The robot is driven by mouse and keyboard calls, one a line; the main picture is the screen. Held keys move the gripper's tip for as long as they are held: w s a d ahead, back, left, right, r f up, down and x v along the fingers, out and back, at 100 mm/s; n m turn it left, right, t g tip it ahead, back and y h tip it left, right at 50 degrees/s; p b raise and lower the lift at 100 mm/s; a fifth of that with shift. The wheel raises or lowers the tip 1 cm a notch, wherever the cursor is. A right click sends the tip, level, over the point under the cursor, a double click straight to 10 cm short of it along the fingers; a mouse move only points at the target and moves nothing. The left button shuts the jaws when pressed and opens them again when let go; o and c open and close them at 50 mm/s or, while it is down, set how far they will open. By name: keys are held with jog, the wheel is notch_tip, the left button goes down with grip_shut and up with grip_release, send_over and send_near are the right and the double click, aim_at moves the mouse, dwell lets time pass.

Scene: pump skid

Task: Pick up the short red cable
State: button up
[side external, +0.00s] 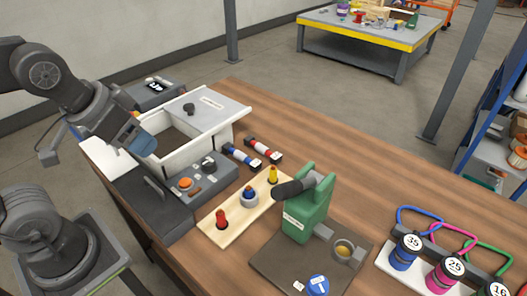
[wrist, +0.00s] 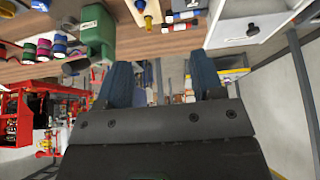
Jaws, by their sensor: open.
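The short red cable (side external: 264,150) lies on the wooden table, with a white middle and dark ends. It lies beside a similar blue cable (side external: 242,156), to its right. In the wrist view the red cable (wrist: 180,26) shows small near the top edge. My gripper (side external: 138,145) is at the left in the side view, above the white box and well away from the cable. In the wrist view my gripper (wrist: 162,80) has its two blue fingers spread apart with nothing between them.
A white box (side external: 158,160) with a partly open lid (side external: 218,103) stands behind the cables. A grey control box (side external: 200,182), a wooden peg board (side external: 222,228) and a green press (side external: 309,212) stand nearby. The table to the right of the cables is clear.

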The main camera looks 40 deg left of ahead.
jog(key=w+r+n+g, duration=0.1)
jog(key=w+r+n, duration=0.25)
jog(key=w, duration=0.65)
jog(key=n+g, duration=0.5)
jog(key=n, duration=0.9)
send_over(262, 146)
notch_tip(262, 146, down, 19)
notch_tip(262, 146, down, 14)
jog(key=shift+f, duration=0.1)
jog(key=c, duration=0.9)
